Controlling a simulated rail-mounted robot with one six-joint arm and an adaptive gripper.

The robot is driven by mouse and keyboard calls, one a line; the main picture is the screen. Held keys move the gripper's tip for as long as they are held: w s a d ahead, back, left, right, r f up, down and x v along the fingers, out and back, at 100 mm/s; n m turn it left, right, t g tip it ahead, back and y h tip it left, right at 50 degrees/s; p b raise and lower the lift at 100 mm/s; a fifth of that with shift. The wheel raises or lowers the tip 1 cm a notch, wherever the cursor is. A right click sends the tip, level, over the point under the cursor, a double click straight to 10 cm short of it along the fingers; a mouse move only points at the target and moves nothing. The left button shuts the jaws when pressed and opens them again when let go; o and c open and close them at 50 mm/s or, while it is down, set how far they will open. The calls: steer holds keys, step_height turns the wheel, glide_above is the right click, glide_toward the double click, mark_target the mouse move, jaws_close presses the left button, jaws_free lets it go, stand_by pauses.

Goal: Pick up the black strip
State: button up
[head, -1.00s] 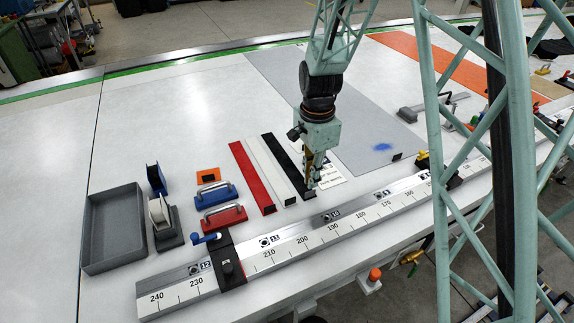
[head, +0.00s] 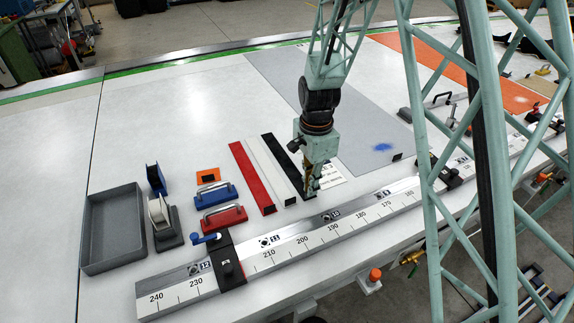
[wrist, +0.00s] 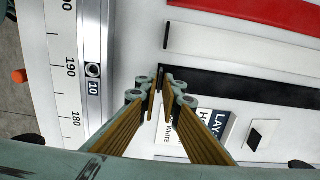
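The black strip (head: 279,157) lies flat on the table beside the white strip, its near end partly hidden by my gripper in the head view. In the wrist view the strip (wrist: 240,88) runs off to the right, with a small upright black tab at its near end. My gripper (head: 311,194) is low at that near end, pointing down. In the wrist view its fingers (wrist: 161,92) are slightly apart, with the tab showing between or just beyond the tips. I see no clear contact with the tab.
The white strip (head: 269,165) and red strip (head: 250,175) lie to the left. A printed card (head: 333,176) lies right of my gripper. The ruler rail (head: 350,212) runs along the near edge. A grey tray (head: 112,264) stands at left.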

steer(key=shift+f, duration=1.15)
jaws_close()
steer(key=shift+r, duration=0.2)
steer(key=shift+r, duration=1.45)
steer(key=shift+s+r, duration=0.1)
steer(key=shift+r, duration=0.1)
steer(key=s+d, duration=0.3)
steer(key=s, duration=0.1)
steer(key=s+d+r, duration=0.1)
steer(key=s+d, duration=0.2)
steer(key=s, duration=0.1)
steer(key=s+d, duration=0.3)
steer(key=s, duration=0.2)
steer(key=shift+r, duration=0.15)
